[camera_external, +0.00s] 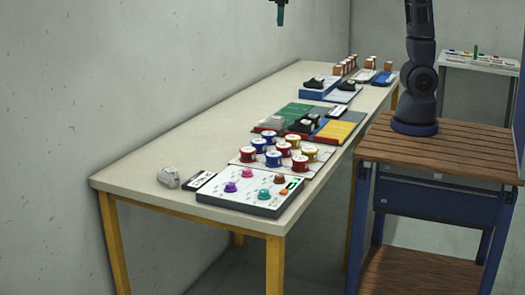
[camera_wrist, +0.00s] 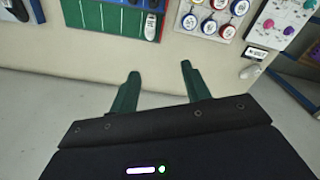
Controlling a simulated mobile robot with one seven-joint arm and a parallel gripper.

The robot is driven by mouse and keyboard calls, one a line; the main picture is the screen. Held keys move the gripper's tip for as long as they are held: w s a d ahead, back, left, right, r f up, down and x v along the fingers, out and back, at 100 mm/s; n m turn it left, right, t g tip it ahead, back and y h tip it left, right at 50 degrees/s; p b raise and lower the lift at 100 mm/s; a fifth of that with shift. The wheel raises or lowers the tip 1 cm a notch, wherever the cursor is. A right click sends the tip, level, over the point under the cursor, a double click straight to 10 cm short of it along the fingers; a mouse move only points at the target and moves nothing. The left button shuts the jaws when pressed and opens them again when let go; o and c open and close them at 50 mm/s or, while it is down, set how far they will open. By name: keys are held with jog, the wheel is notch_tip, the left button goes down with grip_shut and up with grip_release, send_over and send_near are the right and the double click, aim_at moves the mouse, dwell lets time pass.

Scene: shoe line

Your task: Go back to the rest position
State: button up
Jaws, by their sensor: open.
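My gripper (camera_external: 280,14) shows at the top edge of the outside view, high above the long table (camera_external: 140,170). Most of it is cut off by the frame there. In the wrist view, my gripper (camera_wrist: 159,84) has its two green fingers spread apart with nothing between them. The fingers point toward the table's edge, over the floor in that picture. My arm's dark base stands on the wooden-topped cart (camera_external: 450,150) at the right.
On the table are a control box with coloured knobs (camera_external: 240,198), several round coloured pots (camera_external: 276,158), a green, blue and yellow board (camera_external: 338,131) and shoes (camera_external: 315,83). A grey-white object (camera_external: 168,177) lies at the near left.

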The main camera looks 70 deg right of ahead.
jog(key=s+d+r+m+t, duration=0.1)
jog(key=s+d, duration=0.2)
jog(key=d, duration=0.2)
jog(key=s+d+r, duration=0.1)
jog(key=s+d, duration=0.2)
jog(key=d, duration=0.3)
jog(key=s+d+f+m+t, duration=0.1)
jog(key=s+d+f+m, duration=0.1)
jog(key=s+d, duration=0.5)
jog(key=s+d+f+m+t, duration=0.1)
jog(key=s+d+f+t, duration=0.1)
jog(key=s+d+f, duration=0.3)
jog(key=s+d, duration=0.3)
jog(key=s, duration=0.3)
jog(key=shift+s+m, duration=0.25)
jog(key=shift+m, duration=0.15)
dwell(1.0)
